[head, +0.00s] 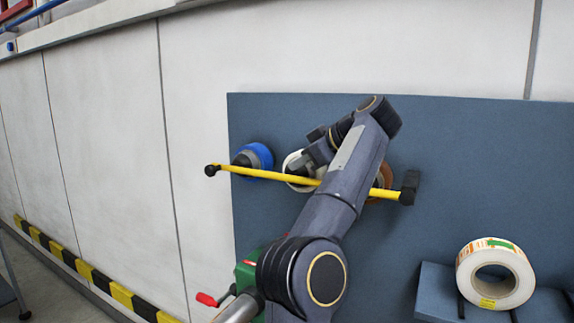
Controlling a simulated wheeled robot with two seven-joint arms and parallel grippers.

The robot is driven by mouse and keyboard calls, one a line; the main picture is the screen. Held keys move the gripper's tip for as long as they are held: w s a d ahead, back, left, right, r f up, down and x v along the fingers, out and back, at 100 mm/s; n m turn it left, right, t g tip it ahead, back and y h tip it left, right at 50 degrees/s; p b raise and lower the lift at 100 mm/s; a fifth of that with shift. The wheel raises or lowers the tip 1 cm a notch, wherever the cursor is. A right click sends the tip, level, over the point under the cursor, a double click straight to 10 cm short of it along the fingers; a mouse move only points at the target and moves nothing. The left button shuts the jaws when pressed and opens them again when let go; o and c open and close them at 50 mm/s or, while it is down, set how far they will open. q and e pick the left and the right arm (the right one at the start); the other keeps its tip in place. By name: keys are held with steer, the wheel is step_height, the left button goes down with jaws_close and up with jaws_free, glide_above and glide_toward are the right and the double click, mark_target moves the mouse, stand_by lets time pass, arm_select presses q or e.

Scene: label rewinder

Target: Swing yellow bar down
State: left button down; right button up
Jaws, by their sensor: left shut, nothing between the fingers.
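The yellow bar (265,174) lies nearly level across the blue-grey panel (470,150), sloping slightly down to the right. Its black tip (211,170) is at the left, and its black mount (409,188) is at the right. My left arm crosses in front of the bar and hides part of its middle. My left gripper (309,160) is shut and empty, just above the bar near its middle; I cannot tell whether it touches the bar. My right gripper is not in view.
A blue-rimmed spool (255,157) sits behind the bar's left end. A white label roll (494,274) stands on a ledge (437,292) at lower right. A green part with a red-tipped lever (207,299) shows at the bottom. The panel's upper right is bare.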

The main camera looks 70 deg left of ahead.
arm_select(q)
steer(key=shift+w+d+r, duration=0.15)
steer(key=shift+d+r, duration=0.4)
steer(key=shift+w+d+r, duration=0.15)
steer(key=shift+d+r, duration=0.35)
steer(key=shift+d, duration=0.05)
steer(key=shift+r, duration=0.1)
